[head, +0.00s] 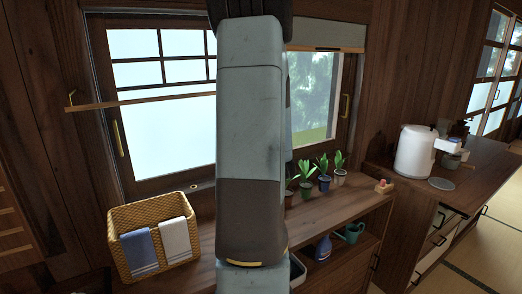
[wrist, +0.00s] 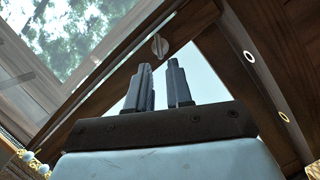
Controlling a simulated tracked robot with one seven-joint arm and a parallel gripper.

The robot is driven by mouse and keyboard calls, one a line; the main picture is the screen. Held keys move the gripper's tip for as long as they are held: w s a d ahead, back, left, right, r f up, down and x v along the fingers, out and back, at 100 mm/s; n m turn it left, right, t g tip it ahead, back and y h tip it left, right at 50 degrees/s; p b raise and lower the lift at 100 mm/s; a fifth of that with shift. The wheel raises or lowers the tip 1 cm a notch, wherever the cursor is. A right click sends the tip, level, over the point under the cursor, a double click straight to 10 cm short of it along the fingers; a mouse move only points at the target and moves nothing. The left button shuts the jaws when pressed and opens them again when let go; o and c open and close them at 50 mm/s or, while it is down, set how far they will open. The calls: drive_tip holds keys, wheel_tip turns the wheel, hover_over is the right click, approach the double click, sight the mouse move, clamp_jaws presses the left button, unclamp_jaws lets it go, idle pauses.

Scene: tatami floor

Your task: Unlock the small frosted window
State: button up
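The window's left sash (head: 135,130) has pale frosted panes in a dark wooden frame. Its middle is hidden behind my arm in the head view. Frosted glass (wrist: 205,75) also shows behind my fingers in the wrist view. A small silvery oval knob (wrist: 160,45), which looks like the latch, sits on a dark frame bar just beyond my fingertips. My gripper (wrist: 160,68) is open, with an empty gap between its two fingers. It points toward the knob and appears apart from it. The gripper is hidden in the head view.
A clear pane (head: 305,90) shows trees at right. A thin wooden rail (head: 140,101) crosses the frosted sash. A wicker basket (head: 120,221) with cloths and several potted plants (head: 323,178) stand on the shelf below.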

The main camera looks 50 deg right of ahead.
drive_tip(key=x, duration=0.7)
drive_tip(key=shift+c, duration=0.5)
